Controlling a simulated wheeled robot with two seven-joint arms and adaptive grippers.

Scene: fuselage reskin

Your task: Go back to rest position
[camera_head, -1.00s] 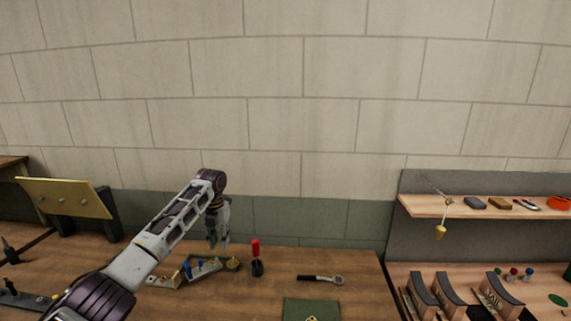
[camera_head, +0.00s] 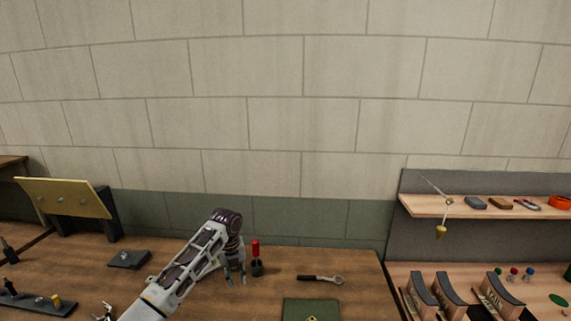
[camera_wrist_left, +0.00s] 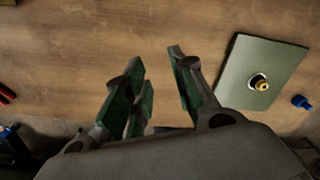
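My left gripper (camera_head: 236,280) hangs low over the wooden table, fingers pointing down. In the left wrist view its green-padded fingers (camera_wrist_left: 160,80) are apart, with bare wood between them. It is just left of a red-handled tool (camera_head: 256,250) in a dark holder; I cannot tell if they touch. A green square plate (camera_head: 311,310) lies to the gripper's right, nearer the front. In the left wrist view the plate (camera_wrist_left: 240,75) carries a brass fitting. My left forearm hides part of the table.
A ratchet wrench (camera_head: 320,279) lies on the table's right part. A dark tray (camera_head: 128,259), a rack (camera_head: 38,304) and a yellow panel (camera_head: 65,198) on a stand are at left. A wooden shelf (camera_head: 450,208) with small tools stands at right. Bare wood lies around the wrench.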

